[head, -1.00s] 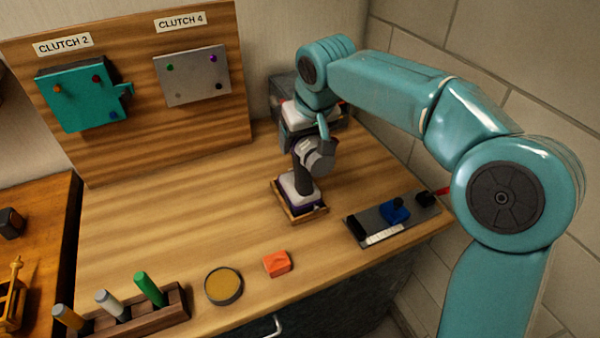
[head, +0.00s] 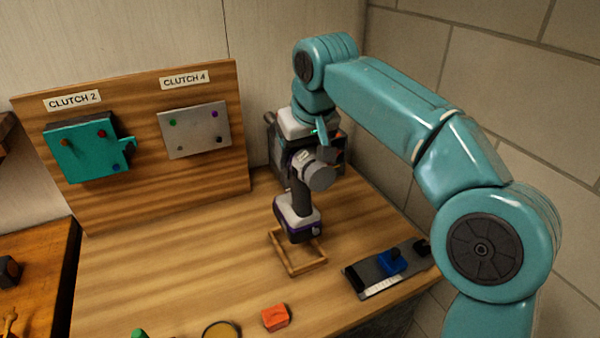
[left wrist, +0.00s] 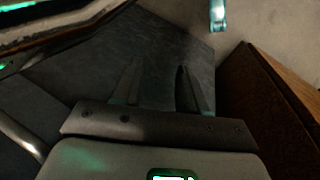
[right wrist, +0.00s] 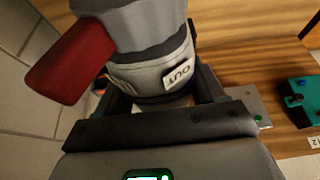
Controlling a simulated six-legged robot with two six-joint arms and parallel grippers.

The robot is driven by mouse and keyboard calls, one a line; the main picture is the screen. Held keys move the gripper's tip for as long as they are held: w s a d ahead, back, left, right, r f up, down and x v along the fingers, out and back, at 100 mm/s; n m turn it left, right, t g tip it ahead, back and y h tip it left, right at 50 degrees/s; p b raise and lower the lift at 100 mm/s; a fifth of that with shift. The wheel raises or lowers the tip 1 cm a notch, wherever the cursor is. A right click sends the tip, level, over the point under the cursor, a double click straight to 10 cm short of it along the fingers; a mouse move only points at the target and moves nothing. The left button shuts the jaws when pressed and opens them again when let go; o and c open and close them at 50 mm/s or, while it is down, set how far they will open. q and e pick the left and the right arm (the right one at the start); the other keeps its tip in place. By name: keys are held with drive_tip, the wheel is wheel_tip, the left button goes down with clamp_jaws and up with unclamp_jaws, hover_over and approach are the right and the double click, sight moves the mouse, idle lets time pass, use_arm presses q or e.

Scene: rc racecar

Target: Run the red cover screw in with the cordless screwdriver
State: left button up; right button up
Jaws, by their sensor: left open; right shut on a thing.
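The cordless screwdriver (head: 297,217), grey with a purple-trimmed base, hangs upright from my right gripper (head: 310,152), just above its wooden holder frame (head: 301,268). In the right wrist view its grey body (right wrist: 145,45), with an upside-down "OUT" label and a red part, sits between the shut fingers. The teal cover (head: 82,152) under the CLUTCH 2 label carries a red screw (head: 101,134) at upper right, an orange-brown one at left and a blue one below. My left gripper (left wrist: 157,68) is open and empty. It is outside the head view.
A grey plate (head: 193,130) under CLUTCH 4 is on the same wooden board. A dark tray with a blue piece (head: 390,262) lies at right. An orange block (head: 275,318) lies at the front. The bench middle is clear.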

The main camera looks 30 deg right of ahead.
wheel_tip(320, 180, up, 11)
drive_tip(key=p, duration=0.4)
drive_tip(key=shift+f, duration=0.2)
wheel_tip(320, 180, up, 5)
drive_tip(key=p, duration=0.5)
drive_tip(key=shift+p, duration=0.3)
drive_tip(key=shift+f, duration=0.15)
